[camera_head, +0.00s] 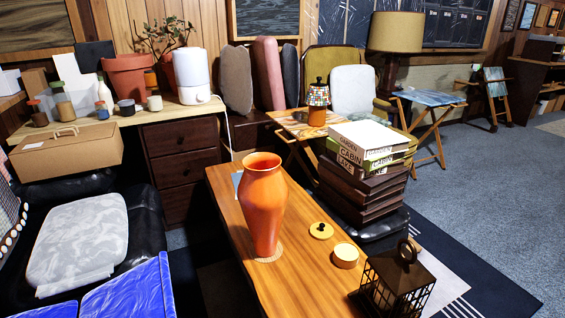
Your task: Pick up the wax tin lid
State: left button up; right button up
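The wax tin lid appears to be the small round yellow disc (314,232) with a dark knob on top. It lies flat on the wooden table, right of a tall orange vase (262,200). A round yellow tin (345,262) stands just in front and to the right of the lid, apart from it. Neither of my grippers shows in the head view.
A dark lantern (400,284) stands at the table's right front. Stacked boxes (368,185) rise behind the lid. The table's front left is bare.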

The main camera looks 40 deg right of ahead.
aim_at(320, 231)
jog(key=l+z, duration=0.1)
jog(key=z, duration=0.3)
jog(key=k+l+z, duration=0.1)
jog(key=z, duration=0.3)
jog(key=l+z, duration=0.15)
jog(key=z, duration=0.3)
jog(key=l+z, duration=0.15)
jog(key=z, duration=0.25)
jog(key=i+l+z, duration=0.15)
jog(key=i+z, duration=0.2)
jog(key=i+l+z, duration=0.1)
jog(key=i+z, duration=0.25)
jog(key=k, duration=0.05)
